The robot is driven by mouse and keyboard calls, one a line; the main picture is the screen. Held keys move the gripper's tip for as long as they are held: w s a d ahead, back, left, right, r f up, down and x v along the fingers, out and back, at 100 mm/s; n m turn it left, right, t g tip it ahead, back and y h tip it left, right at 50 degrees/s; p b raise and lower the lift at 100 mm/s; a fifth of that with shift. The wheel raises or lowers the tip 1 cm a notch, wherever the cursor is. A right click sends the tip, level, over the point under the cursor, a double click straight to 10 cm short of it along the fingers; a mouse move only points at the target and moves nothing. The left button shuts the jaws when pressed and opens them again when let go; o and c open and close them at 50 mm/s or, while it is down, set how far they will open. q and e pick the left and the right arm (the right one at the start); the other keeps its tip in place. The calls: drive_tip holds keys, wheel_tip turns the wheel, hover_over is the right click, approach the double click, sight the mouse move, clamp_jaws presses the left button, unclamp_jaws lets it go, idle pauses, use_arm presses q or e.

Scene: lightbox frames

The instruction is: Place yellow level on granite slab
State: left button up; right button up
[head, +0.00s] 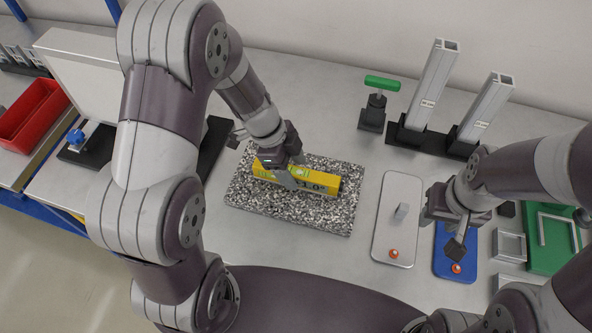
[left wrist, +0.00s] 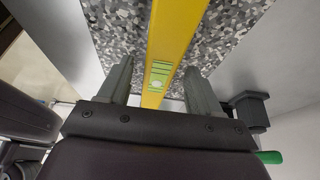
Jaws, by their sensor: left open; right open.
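The yellow level (head: 322,182) lies lengthwise on the speckled granite slab (head: 290,212) in the head view.
A grey plate (head: 388,243) and a blue plate (head: 449,263), each with an orange knob, lie right of the slab. A green-handled clamp (head: 373,112) and two upright metal profiles (head: 432,85) stand behind. A red bin (head: 32,118) is at far left.

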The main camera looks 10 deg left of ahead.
use_arm(q)
drive_tip(key=v, duration=0.9)
drive_tip(key=shift+s+r+b, duration=0.1)
drive_tip(key=shift+r+b, duration=0.05)
drive_tip(key=shift+b, duration=0.15)
drive_tip(key=shift+s+a+n, duration=0.2)
drive_tip(key=shift+s+n, duration=0.1)
drive_tip(key=shift+n, duration=0.2)
drive_tip(key=s+a+f+n+t+y, duration=0.1)
drive_tip(key=s+n+y, duration=0.3)
drive_tip(key=n, duration=1.3)
drive_tip(key=s+a+f, duration=0.1)
drive_tip(key=s, duration=0.3)
drive_tip(key=shift+a+f+t+y, duration=0.25)
drive_tip(key=shift+a+t+y, duration=0.05)
